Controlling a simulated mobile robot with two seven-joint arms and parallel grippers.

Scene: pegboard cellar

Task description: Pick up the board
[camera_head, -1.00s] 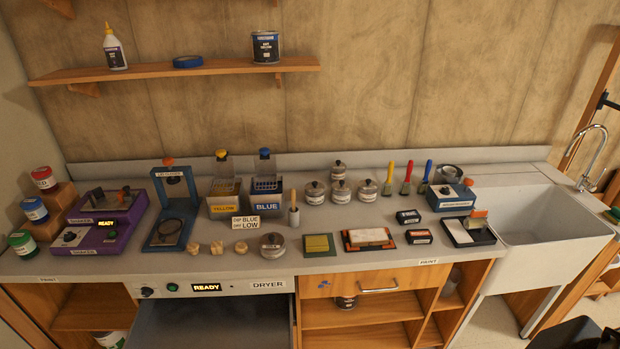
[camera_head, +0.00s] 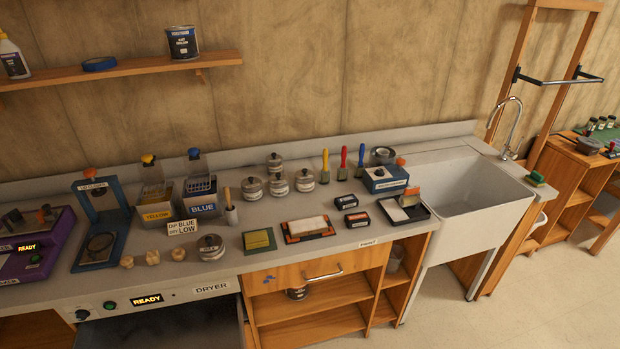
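I cannot tell for sure which thing is the board. A flat olive-green square panel (camera_head: 258,241) lies on the worktop near its front edge. Right of it, apart from it, a flat orange-brown board-like piece (camera_head: 289,237) carries a whitish block (camera_head: 307,226). Neither of my grippers is in view, and nothing is held in sight.
The grey worktop (camera_head: 345,240) is crowded with jars, blue and yellow tubs and handled tools. A white sink (camera_head: 470,205) with a tap (camera_head: 508,120) stands at the right. An open dryer drawer (camera_head: 160,330) juts out below. Floor at lower right is clear.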

